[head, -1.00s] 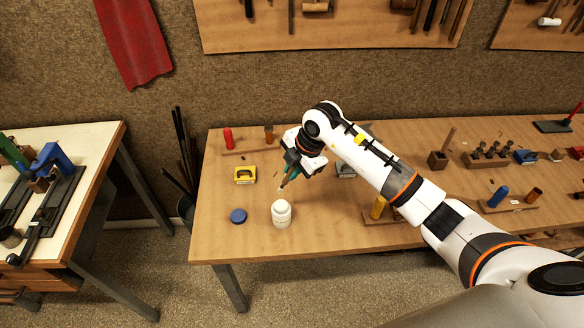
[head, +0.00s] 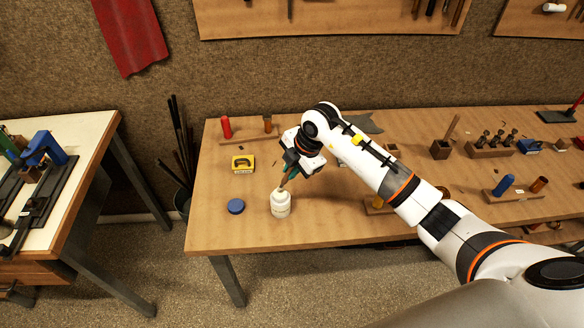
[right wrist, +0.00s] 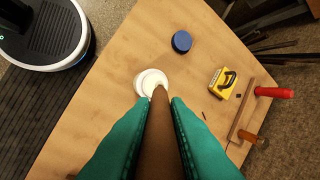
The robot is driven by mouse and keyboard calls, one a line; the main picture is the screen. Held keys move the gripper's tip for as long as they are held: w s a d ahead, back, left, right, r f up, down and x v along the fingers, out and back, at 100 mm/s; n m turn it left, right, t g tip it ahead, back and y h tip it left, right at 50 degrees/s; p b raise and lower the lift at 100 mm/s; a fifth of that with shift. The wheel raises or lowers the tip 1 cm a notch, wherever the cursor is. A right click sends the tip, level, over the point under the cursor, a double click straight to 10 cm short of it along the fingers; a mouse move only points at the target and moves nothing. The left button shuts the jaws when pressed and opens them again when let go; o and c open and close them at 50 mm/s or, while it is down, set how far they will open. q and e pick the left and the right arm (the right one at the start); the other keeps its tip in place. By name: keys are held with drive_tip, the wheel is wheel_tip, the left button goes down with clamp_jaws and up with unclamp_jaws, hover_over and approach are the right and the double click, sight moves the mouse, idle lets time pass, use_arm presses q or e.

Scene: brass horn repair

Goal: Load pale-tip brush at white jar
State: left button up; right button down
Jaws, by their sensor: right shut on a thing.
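The white jar (head: 281,208) stands upright and open near the front left of the wooden table; it also shows in the right wrist view (right wrist: 141,83). My right gripper (head: 289,175) is shut on the pale-tip brush (head: 283,184), above the jar. The brush slants down, with its tip at the jar's mouth. In the right wrist view the teal fingers flank the brown handle (right wrist: 161,135), whose far end overlaps the jar's opening. I cannot tell how deep the tip sits. My left gripper is out of view.
A blue lid (head: 236,206) lies left of the jar, and a yellow box (head: 243,163) lies behind it. A rack (head: 248,136) with red and brown handles stands at the back. The table's front edge (head: 310,246) is close to the jar. The tabletop around the jar is mostly clear.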

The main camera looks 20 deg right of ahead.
drive_tip(key=shift+f+b, duration=0.35)
drive_tip(key=shift+f, duration=0.2)
idle(0.7)
idle(0.9)
drive_tip(key=shift+r+p, duration=2.9)
drive_tip(key=shift+r, duration=0.65)
